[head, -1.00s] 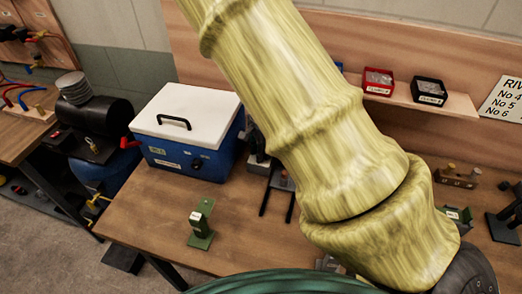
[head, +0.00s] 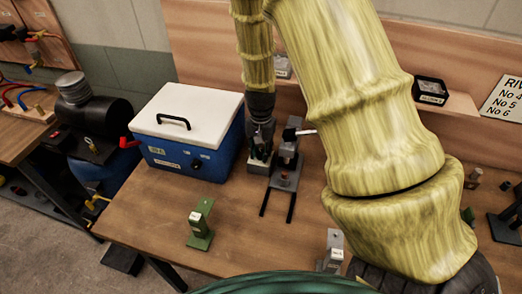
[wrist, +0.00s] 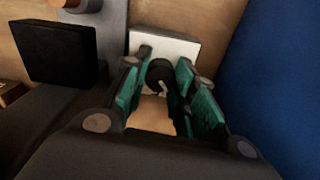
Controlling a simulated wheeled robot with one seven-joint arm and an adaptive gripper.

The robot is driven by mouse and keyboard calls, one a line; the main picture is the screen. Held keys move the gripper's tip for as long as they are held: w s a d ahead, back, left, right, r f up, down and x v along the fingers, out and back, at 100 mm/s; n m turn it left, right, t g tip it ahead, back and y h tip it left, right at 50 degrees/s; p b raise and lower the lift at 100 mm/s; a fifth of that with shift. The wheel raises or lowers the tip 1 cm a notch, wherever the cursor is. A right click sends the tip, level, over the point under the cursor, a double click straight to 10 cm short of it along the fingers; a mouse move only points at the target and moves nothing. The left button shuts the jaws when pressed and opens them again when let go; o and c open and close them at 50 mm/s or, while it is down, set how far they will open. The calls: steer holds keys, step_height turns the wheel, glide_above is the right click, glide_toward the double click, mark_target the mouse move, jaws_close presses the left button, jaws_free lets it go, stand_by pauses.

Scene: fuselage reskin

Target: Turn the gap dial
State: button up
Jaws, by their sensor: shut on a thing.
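The gap dial (wrist: 157,73), a round black knob with a pale pointer mark, sits in front of a white plate (wrist: 185,47) in the wrist view. My gripper (wrist: 162,85) has its teal-padded fingers on either side of the dial, closed onto it. In the head view my gripper (head: 259,156) points down between the blue box and the grey bench tool (head: 287,160) with two dark rails. The dial itself is hidden behind my gripper in the head view.
The blue box (head: 190,162) with a white lid (head: 188,115) stands close to the left of my gripper. A green stand (head: 200,226) is at the front left of the wooden bench (head: 150,210). A black bin (head: 430,90) sits on the back shelf.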

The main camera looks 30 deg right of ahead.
mark_target(261, 152)
steer(key=shift+n, duration=2.1)
steer(key=o, duration=1.1)
steer(key=shift+c, duration=0.2)
steer(key=shift+r, duration=0.1)
step_height(261, 152, up, 12)
